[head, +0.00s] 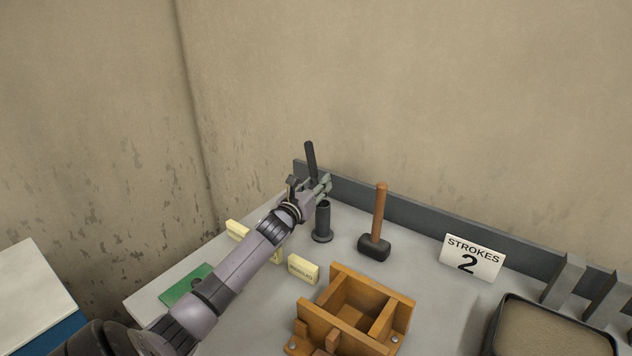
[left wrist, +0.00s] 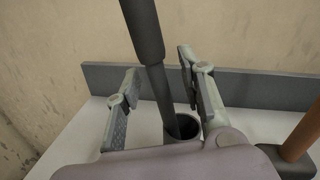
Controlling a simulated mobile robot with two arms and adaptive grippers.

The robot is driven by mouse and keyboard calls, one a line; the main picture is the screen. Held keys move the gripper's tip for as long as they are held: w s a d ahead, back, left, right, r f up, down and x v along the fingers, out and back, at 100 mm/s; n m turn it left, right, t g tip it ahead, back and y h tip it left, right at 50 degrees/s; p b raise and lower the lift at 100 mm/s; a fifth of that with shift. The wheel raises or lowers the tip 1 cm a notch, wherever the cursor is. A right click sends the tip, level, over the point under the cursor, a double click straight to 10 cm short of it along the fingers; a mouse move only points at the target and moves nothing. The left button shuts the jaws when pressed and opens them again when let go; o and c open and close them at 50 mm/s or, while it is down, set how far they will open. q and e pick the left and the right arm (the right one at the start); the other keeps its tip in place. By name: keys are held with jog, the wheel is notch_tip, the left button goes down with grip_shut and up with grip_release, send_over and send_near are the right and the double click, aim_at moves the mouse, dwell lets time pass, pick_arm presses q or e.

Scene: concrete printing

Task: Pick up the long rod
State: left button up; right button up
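The long rod is dark with a thicker grip at its top (head: 310,158). It stands slightly tilted in a dark round holder (head: 323,222) near the back of the table. In the left wrist view the rod (left wrist: 146,35) passes between my spread fingers, and its lower end goes into the holder (left wrist: 186,129). My left gripper (head: 320,187) is open, with one finger on each side of the rod. In the left wrist view the gripper (left wrist: 160,100) shows gaps between both fingers and the rod. My right gripper is not in view.
A mallet (head: 379,215) stands head down right of the holder. A wooden mould (head: 348,312) is in front. A "STROKES 2" card (head: 471,260) and a filled tray (head: 548,328) are at right. Pale labelled blocks (head: 303,268) and a green plate (head: 186,284) lie near my left arm.

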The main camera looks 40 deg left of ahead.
pick_arm(q)
jog(key=shift+c, duration=0.2)
grip_shut()
dwell(0.3)
jog(key=shift+r, duration=0.1)
